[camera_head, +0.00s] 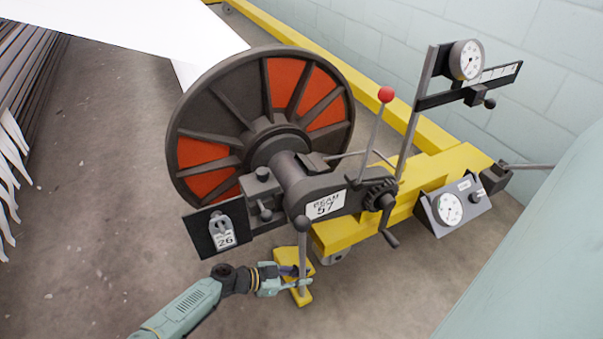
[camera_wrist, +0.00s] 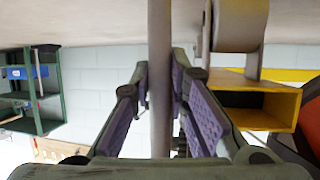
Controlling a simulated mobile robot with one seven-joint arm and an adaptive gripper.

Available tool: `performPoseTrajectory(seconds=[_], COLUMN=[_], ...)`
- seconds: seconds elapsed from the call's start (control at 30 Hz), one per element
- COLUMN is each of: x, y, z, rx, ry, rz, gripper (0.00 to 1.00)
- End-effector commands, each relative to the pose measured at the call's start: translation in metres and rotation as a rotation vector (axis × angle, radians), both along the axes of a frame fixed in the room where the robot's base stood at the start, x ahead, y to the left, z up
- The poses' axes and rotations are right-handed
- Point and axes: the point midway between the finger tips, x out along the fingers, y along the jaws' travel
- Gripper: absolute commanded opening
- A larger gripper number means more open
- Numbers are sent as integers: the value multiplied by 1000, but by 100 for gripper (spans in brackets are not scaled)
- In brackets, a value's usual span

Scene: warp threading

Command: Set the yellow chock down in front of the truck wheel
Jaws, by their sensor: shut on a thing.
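The yellow chock (camera_head: 299,297) is low in the head view, below the truck's front end, with a thin grey upright handle. My gripper (camera_head: 300,277) is shut on that handle and covers part of the chock. In the wrist view my gripper (camera_wrist: 160,85) has the grey handle (camera_wrist: 159,40) between its purple-padded fingers; the chock body is out of that view. The truck wheel (camera_head: 333,256) is grey and partly hidden under the yellow truck frame, a little right of and behind the chock. The wheel (camera_wrist: 238,27) also shows at the upper right. I cannot tell whether the chock touches the floor.
The large warp beam (camera_head: 255,135) and its dark lever bracket stand directly above and behind my gripper. A crank (camera_head: 390,237) is at the right. The floor (camera_head: 100,240) at left is clear.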

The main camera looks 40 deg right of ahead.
Motion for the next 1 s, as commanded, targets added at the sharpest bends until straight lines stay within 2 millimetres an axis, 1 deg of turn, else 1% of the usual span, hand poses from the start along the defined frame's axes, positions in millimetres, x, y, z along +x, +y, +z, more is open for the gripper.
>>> performPoseTrajectory(seconds=[0.03, 0.17, 0.2, 0.5, 0.73, 0.83, 0.93, 1.0], x=[0, 0, 0, 0, 0, 0, 5, 10], y=[-1, -1, 0, 0, 0, 0, 10, 20], z=[3, 0, -2, -2, -1, 2, 6, 11], rx=[-4, -3, 0, 0, 0, 0, 2, 2], ry=[-2, 0, 0, 0, 0, -1, -1, -2], rz=[0, -1, 0, 0, 0, 0, 1, 4], gripper=[0, 0, 16, 35, 35, 35, 35, 35])
